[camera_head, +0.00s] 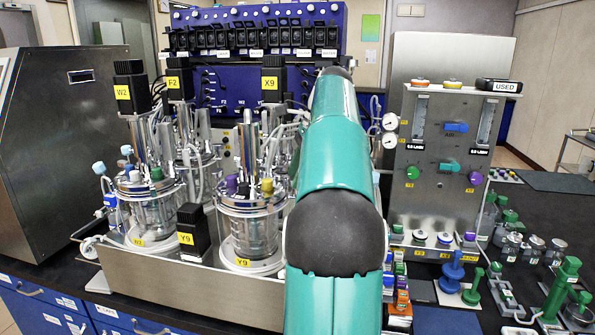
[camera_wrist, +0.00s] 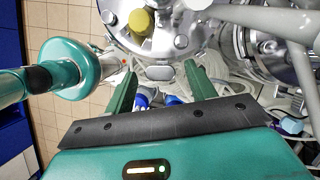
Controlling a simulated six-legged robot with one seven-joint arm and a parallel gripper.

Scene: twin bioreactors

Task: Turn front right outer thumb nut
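The front right bioreactor vessel (camera_head: 250,232) is glass with a metal head plate and a yellow cap, and stands right of the front left vessel (camera_head: 150,215). In the wrist view its metal head plate (camera_wrist: 125,38) fills the top, with the yellow cap (camera_wrist: 139,21) on it. Round silver nuts sit near the rim, one at the lower right (camera_wrist: 181,42) and one at the left (camera_wrist: 108,17). My gripper (camera_wrist: 160,76) has two green fingers spread apart below the rim. I see nothing clamped between them. In the head view my arm hides the gripper.
White tubes (camera_wrist: 265,18) cross right of the head plate. A metal gas panel (camera_head: 437,150) stands to the right. Small bottles and blue and green stands (camera_head: 451,272) crowd the right bench.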

